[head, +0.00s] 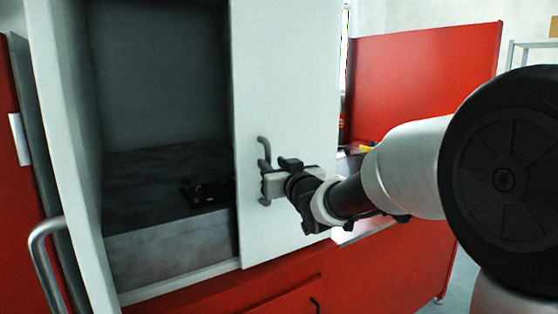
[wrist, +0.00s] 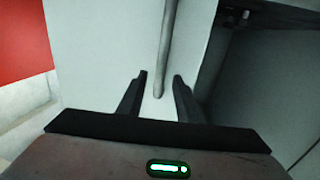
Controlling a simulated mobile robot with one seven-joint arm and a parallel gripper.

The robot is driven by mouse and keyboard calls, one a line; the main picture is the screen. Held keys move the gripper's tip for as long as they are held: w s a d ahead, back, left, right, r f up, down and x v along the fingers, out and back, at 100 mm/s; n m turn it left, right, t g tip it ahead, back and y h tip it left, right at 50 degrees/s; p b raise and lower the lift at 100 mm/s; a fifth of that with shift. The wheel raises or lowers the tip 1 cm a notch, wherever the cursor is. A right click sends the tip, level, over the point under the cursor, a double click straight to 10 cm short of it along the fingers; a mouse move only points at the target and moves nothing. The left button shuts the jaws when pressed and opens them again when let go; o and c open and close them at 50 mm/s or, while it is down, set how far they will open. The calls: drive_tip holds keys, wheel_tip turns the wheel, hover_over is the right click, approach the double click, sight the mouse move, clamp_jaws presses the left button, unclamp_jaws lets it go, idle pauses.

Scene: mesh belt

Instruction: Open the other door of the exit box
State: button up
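The exit box (head: 170,265) is a pale cabinet with a dark interior. Its left door (head: 70,150) stands open, with a bar handle (head: 42,240) at the far left. The other door (head: 285,80) is a white panel covering the right part of the opening; it looks shut or nearly so. Its grey bar handle (head: 264,150) is upright near its left edge. My gripper (head: 268,187) is at the lower part of this handle. In the wrist view, my gripper (wrist: 160,80) has its fingers apart on either side of the handle (wrist: 167,45), with gaps visible.
A small dark object (head: 207,192) lies on the floor inside the box. Red panels (head: 420,95) stand behind at the right, and a red base (head: 280,295) is below the box. My arm reaches in from the right. The space before the opening looks clear.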

sight(269, 161)
drive_tip(key=shift+x, duration=2.3)
drive_tip(key=shift+c, duration=0.2)
clamp_jaws()
